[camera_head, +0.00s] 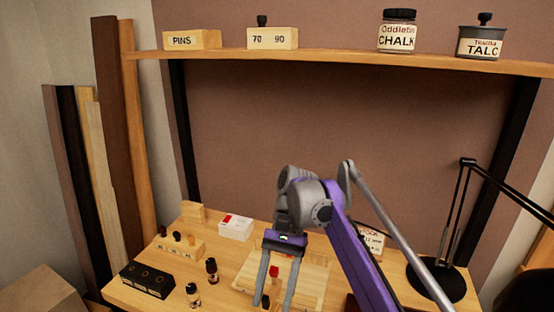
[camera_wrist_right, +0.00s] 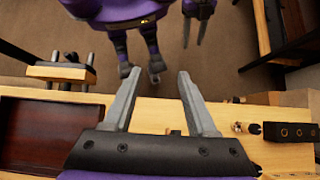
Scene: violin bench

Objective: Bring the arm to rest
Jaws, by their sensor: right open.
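My right gripper (camera_head: 273,302) hangs over the front of the bench in the head view, with its two grey fingers pointing down and spread. In the right wrist view the same gripper (camera_wrist_right: 159,73) is open, with nothing between the fingertips, above the bench edge. My left gripper (camera_wrist_right: 197,22) shows small at the top of the right wrist view, beside my purple base; its two fingers stand apart with nothing seen between them. It is not in the head view.
The wooden bench (camera_head: 122,292) carries a black block (camera_head: 147,280), a peg rack (camera_head: 178,248), small bottles (camera_head: 212,271), a white box (camera_head: 236,229) and a lamp (camera_head: 436,281). A red-topped item (camera_head: 275,272) shows between the right fingers. A shelf (camera_head: 340,60) crosses above.

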